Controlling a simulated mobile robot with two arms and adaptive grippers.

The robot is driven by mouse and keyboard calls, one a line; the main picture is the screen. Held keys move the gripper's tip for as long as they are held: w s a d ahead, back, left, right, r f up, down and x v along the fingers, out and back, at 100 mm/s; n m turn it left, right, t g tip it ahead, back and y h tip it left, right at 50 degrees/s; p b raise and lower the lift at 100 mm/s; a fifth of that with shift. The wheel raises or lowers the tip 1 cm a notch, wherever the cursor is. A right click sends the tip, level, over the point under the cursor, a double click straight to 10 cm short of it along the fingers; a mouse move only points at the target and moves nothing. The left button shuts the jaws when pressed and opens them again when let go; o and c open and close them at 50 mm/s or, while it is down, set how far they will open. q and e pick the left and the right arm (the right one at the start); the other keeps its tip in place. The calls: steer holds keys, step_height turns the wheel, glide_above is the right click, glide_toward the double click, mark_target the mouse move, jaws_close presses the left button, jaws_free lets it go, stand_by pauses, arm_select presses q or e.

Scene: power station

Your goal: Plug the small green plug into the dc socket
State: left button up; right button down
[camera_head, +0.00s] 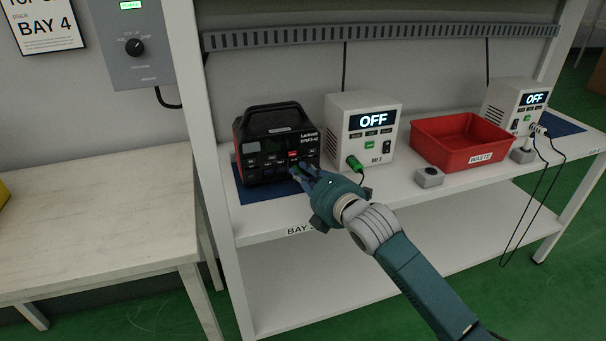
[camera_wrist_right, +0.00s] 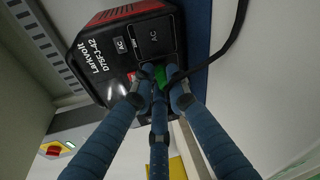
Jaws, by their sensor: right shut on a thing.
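The black and red power station (camera_head: 275,143) stands on the shelf, its front panel facing me; its label and AC outlets show in the right wrist view (camera_wrist_right: 118,45). My right gripper (camera_head: 301,172) is at the lower right of that panel. It is shut on the small green plug (camera_wrist_right: 162,76), mostly hidden between the fingers, close against the panel under the AC outlet. I cannot tell whether the plug is in a socket; the dc socket is not clear. A larger green plug (camera_head: 355,163) sits in the front of the white unit (camera_head: 370,145). My left gripper is not in view.
A black cable (camera_wrist_right: 222,48) runs past the plug in the right wrist view. A red waste bin (camera_head: 460,141), a small grey box (camera_head: 429,177) and a second white unit (camera_head: 513,103) stand to the right.

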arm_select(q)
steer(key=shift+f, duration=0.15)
arm_select(e)
steer(key=shift+w, duration=0.15)
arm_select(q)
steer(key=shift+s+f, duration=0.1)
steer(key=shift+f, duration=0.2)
arm_select(e)
steer(key=c, duration=1.6)
jaws_free()
steer(key=shift+c, duration=0.2)
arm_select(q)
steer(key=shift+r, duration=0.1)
arm_select(e)
steer(key=shift+s+d, duration=0.2)
steer(key=shift+s, duration=0.2)
steer(key=v, duration=1.1)
steer(key=shift+r, duration=0.15)
